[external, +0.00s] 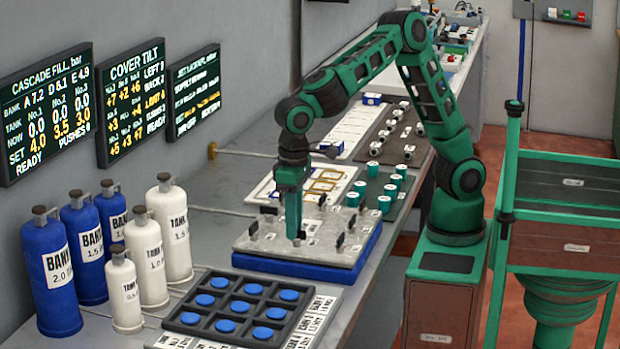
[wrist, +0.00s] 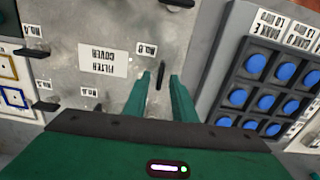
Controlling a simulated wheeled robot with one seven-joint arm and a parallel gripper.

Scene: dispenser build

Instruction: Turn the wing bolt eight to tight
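The grey filter cover plate (external: 318,252) lies on a blue base, with dark wing bolts standing in it, among them an upright one (external: 340,241) at its right. My gripper (external: 294,236) points down over the plate's near part. In the wrist view, my gripper (wrist: 160,75) is open, its green fingers apart. A dark wing bolt (wrist: 159,77) shows between the fingertips, with a gap on either side. The small tag beside it (wrist: 147,49) is upside down and too small to read surely. In the external view this bolt is mostly hidden by the fingers.
A black tray (external: 180,327) of blue round caps stands close in front of the plate. Blue and white tanks (external: 143,257) stand at left. White and green cylinders (external: 372,170) stand behind. A wall screen (external: 133,98) headed COVER TILT shows numbers and READY.

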